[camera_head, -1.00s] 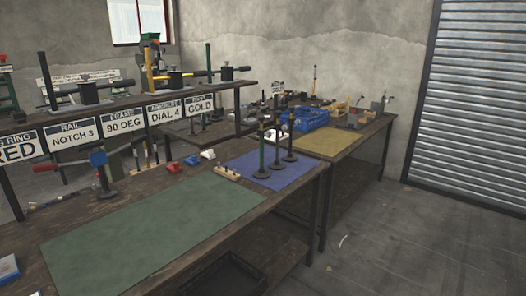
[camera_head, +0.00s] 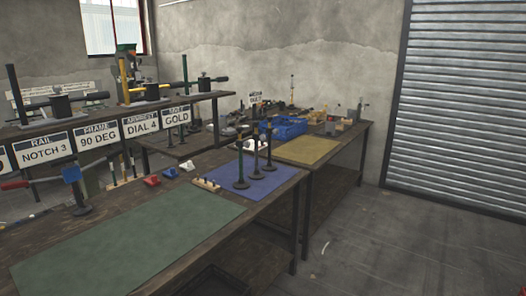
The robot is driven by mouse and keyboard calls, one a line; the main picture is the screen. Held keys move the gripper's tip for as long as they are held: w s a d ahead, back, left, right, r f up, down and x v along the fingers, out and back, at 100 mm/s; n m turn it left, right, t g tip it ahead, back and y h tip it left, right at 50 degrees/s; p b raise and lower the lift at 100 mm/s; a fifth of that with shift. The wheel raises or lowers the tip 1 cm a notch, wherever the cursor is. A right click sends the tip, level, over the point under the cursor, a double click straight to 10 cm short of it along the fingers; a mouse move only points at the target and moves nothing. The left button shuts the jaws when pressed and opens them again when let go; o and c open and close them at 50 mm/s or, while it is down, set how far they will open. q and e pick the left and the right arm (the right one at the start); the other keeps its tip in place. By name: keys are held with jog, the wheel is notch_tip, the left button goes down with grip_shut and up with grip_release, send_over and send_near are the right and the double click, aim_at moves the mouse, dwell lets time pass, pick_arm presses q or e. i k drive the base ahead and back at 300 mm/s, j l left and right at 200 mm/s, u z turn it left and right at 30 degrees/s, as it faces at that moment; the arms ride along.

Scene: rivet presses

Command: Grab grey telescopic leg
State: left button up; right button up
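Several slim upright posts on round dark bases stand on the blue mat (camera_head: 275,185) on the long workbench. The nearest post (camera_head: 239,166) looks dark green. The middle post (camera_head: 256,158) and the far post (camera_head: 269,148) look dark grey or black. They are too small to tell which is the grey telescopic leg. Neither of my grippers is in view.
A green mat (camera_head: 130,245) lies clear at the front. A small wooden block with pegs (camera_head: 206,184) sits beside the blue mat. A blue crate (camera_head: 289,128) and a yellow mat (camera_head: 306,150) are farther back. Open floor (camera_head: 390,240) lies right of the benches.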

aim_at(256, 175)
jog(key=u, duration=1.6)
jog(key=z, duration=1.6)
jog(key=i+l+z, duration=0.55)
jog(key=i, duration=0.5)
jog(key=i+l+z, duration=0.3)
jog(key=i, duration=0.25)
jog(key=i+z, duration=0.3)
jog(key=i, duration=0.25)
jog(key=i+l+u, duration=0.1)
jog(key=i+u, duration=0.3)
jog(key=i+l+u, duration=0.15)
jog(key=i+u, duration=0.25)
jog(key=i+l+u, duration=0.5)
jog(key=l+u, duration=0.25)
jog(key=j, duration=0.15)
